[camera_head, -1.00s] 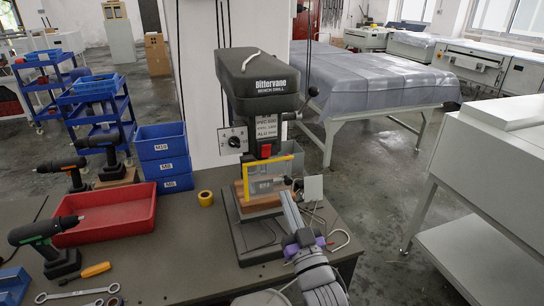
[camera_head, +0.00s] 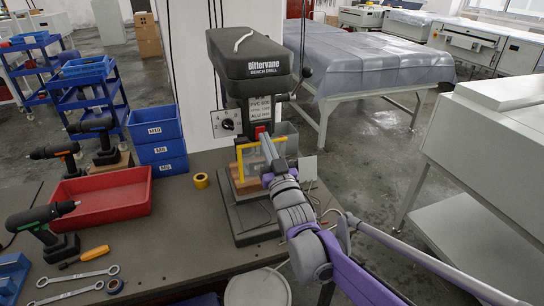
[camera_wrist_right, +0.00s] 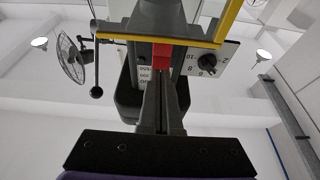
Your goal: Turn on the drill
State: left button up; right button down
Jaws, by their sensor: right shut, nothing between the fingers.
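The bench drill (camera_head: 262,70) stands on the bench, with a dark head, a yellow-framed clear guard (camera_head: 246,150) and a wooden block (camera_head: 246,183) below. A small red part (camera_head: 260,131) shows on the drill's front; in the right wrist view it (camera_wrist_right: 162,55) lies just past my fingertips. A panel with a black dial (camera_head: 228,124) is left of the drill's column. My right gripper (camera_head: 267,146) is shut and empty, raised close in front of the drill, near the guard. In the wrist view its fingers (camera_wrist_right: 158,85) point at the red part; contact cannot be told.
A red tray (camera_head: 101,197), cordless drills (camera_head: 45,228) and wrenches (camera_head: 78,285) lie on the bench at left. Blue bins (camera_head: 158,150) and a yellow tape roll (camera_head: 200,180) are left of the drill. A lever with a black knob (camera_wrist_right: 96,91) hangs beside the drill head.

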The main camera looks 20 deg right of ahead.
pick_arm(q)
jog(key=shift+r, duration=0.1)
pick_arm(e)
jog(key=shift+x, duration=0.8)
pick_arm(q)
jog(key=shift+r, duration=0.1)
pick_arm(e)
jog(key=shift+r, duration=0.1)
